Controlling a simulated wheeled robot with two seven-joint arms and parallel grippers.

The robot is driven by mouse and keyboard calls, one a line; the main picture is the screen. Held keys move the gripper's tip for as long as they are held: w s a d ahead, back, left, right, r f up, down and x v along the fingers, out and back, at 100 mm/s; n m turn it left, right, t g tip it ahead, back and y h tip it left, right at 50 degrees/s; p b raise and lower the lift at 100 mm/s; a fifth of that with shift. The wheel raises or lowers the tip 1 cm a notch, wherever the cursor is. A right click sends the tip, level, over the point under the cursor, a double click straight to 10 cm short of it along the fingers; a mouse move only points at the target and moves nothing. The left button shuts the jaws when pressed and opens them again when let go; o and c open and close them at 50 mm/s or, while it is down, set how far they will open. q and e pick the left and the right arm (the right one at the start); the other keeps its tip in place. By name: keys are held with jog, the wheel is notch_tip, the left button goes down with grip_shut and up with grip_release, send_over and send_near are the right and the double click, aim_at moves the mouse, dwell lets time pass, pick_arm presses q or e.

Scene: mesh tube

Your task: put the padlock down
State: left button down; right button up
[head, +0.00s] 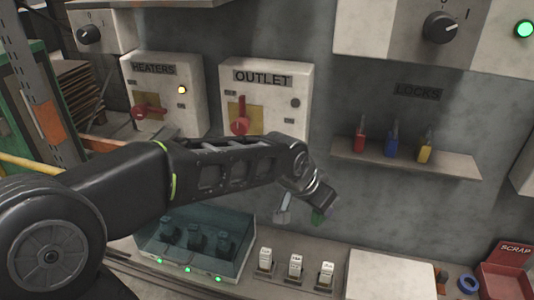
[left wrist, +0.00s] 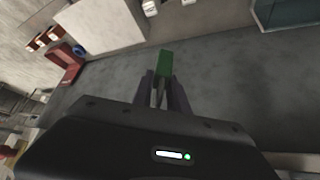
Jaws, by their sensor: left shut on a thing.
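My left gripper (head: 316,204) is shut on a green padlock (head: 318,216) and holds it in front of the grey wall panel, above the lower ledge. In the left wrist view the green padlock body (left wrist: 165,62) sticks out beyond the fingertips of the left gripper (left wrist: 163,84). Its shackle is mostly hidden between the fingers. A red padlock (head: 360,142), a blue padlock (head: 392,147) and a yellow padlock (head: 425,152) stand upright in a row on the shelf (head: 462,165) under the LOCKS label. My right gripper is not in view.
The HEATERS box (head: 185,115) and OUTLET box (head: 290,80) have red handles. Below, the ledge holds a teal bin (head: 243,262), several white tagged blocks (head: 296,266), a white box (head: 385,275), a blue ring (head: 468,284) and the red SCRAP tray (head: 500,280). The shelf's right end is bare.

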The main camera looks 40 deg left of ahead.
pick_arm(q)
jog(key=s+a+r+n+y, duration=0.1)
jog(key=s+a+r+n, duration=0.2)
jog(key=s+r, duration=0.6)
jog(key=s+a+r+n+y, duration=0.2)
jog(key=s+a+r, duration=0.3)
jog(key=s+r, duration=0.5)
notch_tip(320, 180, up, 2)
jog(key=shift+s+r+n+y+b, duration=0.2)
jog(key=shift+s+n+y+b, duration=0.15)
jog(key=shift+n, duration=0.25)
jog(key=shift+w, duration=0.15)
